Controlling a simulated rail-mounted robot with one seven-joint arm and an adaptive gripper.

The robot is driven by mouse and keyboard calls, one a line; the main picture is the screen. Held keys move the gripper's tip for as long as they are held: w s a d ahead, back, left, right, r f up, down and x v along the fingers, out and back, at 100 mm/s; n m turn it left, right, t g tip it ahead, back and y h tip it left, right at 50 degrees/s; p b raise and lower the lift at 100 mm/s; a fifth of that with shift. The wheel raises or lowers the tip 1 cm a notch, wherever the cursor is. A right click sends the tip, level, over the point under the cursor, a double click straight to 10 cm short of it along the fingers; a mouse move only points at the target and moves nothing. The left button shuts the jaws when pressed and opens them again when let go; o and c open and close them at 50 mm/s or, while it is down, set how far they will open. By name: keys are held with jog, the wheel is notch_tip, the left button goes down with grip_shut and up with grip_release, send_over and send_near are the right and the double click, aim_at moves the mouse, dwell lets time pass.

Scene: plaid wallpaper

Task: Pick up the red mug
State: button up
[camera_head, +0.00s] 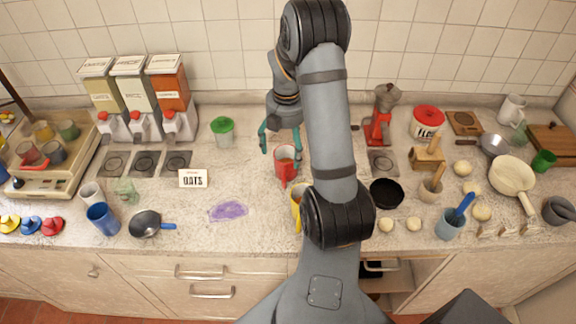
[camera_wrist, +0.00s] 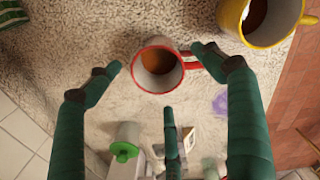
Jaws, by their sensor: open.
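The red mug (camera_head: 286,170) stands upright on the counter near its middle, just left of my arm in the head view. In the wrist view, the red mug (camera_wrist: 158,70) shows from above, with brown contents, a pale inside and its handle to the right. My gripper (camera_head: 281,145) is open and empty, with its green fingers pointing down behind and above the mug. In the wrist view, the fingertips of my gripper (camera_wrist: 158,62) are spread to either side of the mug, and a third finger is below it. No contact is clear.
A yellow mug (camera_head: 295,205) stands close in front of the red mug, partly hidden by my arm. A green-lidded jar (camera_head: 223,130) stands to the left, near an OATS sign (camera_head: 193,179). A black bowl (camera_head: 386,192) is to the right. Bare counter lies left of the mug.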

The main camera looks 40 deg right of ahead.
aim_at(284, 155)
jog(key=f, duration=0.4)
jog(key=shift+w+p, duration=0.2)
jog(key=shift+p, duration=0.15)
jog(key=shift+s+r, duration=0.1)
jog(key=shift+c, duration=1.1)
jog(key=c, duration=1.2)
jog(key=shift+c, duration=0.7)
jog(key=shift+r, duration=0.15)
